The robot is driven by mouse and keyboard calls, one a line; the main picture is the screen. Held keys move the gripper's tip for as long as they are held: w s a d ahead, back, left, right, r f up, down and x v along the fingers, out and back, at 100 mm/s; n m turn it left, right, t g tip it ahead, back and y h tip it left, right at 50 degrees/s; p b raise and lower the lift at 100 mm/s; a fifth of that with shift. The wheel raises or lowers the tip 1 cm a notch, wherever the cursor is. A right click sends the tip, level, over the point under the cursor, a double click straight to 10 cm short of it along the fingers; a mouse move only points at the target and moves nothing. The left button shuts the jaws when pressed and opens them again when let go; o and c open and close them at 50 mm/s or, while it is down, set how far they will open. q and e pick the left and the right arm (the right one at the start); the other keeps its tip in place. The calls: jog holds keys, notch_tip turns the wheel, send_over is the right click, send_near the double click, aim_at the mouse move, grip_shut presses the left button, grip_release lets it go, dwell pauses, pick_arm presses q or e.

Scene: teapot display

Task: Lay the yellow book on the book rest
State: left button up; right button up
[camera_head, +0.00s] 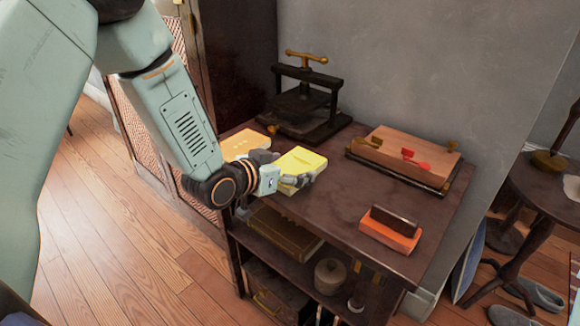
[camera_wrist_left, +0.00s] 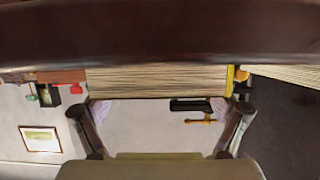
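The yellow book (camera_head: 302,160) lies near the front left edge of the dark table. In the left wrist view its page edges (camera_wrist_left: 160,82) and a strip of yellow cover (camera_wrist_left: 232,80) show just beyond the fingers. My left gripper (camera_head: 293,182) is at the book's near side, partly in front of it. In the wrist view its two fingers (camera_wrist_left: 160,110) are spread wide, with nothing clamped between them. I cannot tell whether they touch the book. A wooden slab in a dark frame with brass and red fittings (camera_head: 405,160), apparently the book rest, stands at the back right. My right gripper is not in view.
An orange-tan book (camera_head: 243,143) lies left of the yellow one. A dark press with a brass handle (camera_head: 305,95) stands behind. An orange block with a dark piece on it (camera_head: 390,230) sits at the front right. The table's middle (camera_head: 345,195) is clear.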

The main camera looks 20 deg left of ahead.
pick_arm(q)
jog(key=shift+o, duration=1)
jog(key=shift+r, duration=0.15)
